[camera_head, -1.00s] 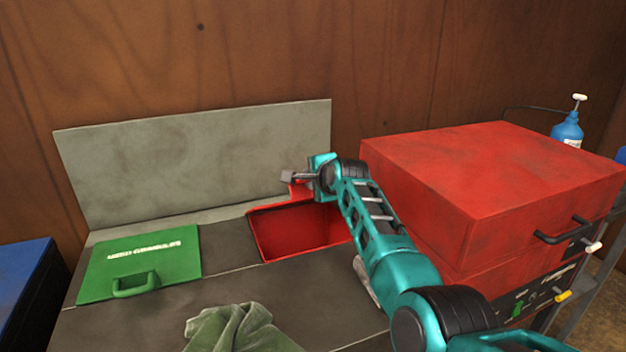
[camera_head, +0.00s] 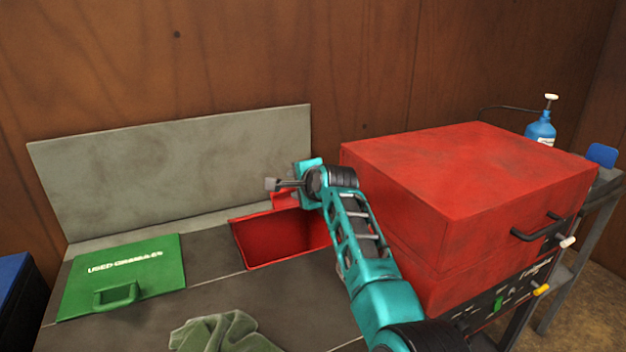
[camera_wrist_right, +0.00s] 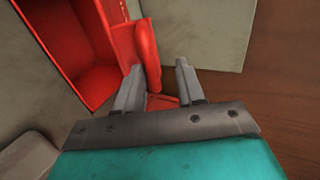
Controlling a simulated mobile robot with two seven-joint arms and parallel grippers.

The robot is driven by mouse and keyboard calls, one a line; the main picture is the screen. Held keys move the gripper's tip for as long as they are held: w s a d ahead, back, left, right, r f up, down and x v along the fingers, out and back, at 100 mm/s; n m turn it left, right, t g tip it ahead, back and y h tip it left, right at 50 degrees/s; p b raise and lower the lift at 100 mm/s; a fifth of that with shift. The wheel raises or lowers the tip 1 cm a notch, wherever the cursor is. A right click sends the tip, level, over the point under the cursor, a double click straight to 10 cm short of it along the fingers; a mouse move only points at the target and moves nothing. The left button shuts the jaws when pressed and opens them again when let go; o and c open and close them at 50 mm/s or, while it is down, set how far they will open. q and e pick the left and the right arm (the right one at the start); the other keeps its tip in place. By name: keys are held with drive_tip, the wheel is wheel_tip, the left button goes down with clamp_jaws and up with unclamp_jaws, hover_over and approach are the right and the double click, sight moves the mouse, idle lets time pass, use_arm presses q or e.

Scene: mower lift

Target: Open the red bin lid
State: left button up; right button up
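The red bin (camera_head: 280,240) is set in the bench top, and its opening is uncovered, with the red inside showing. The red lid (camera_head: 284,200) stands raised at the back of the opening, partly hidden behind my right gripper. In the right wrist view the lid (camera_wrist_right: 124,45) and its handle (camera_wrist_right: 148,55) show beside the left finger. My right gripper (camera_head: 272,184) is above the back of the bin. In the wrist view its fingers (camera_wrist_right: 160,82) are apart, with nothing clearly gripped between them. My left gripper is not in view.
A green lid (camera_head: 125,272) lies closed on the bench at left. A green cloth (camera_head: 222,333) lies at the front. A large red box (camera_head: 470,180) stands close to the right of my arm. A grey backboard (camera_head: 175,170) rises behind.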

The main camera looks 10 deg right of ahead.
drive_tip(key=p+v, duration=0.1)
drive_tip(key=v, duration=0.9)
idle(0.3)
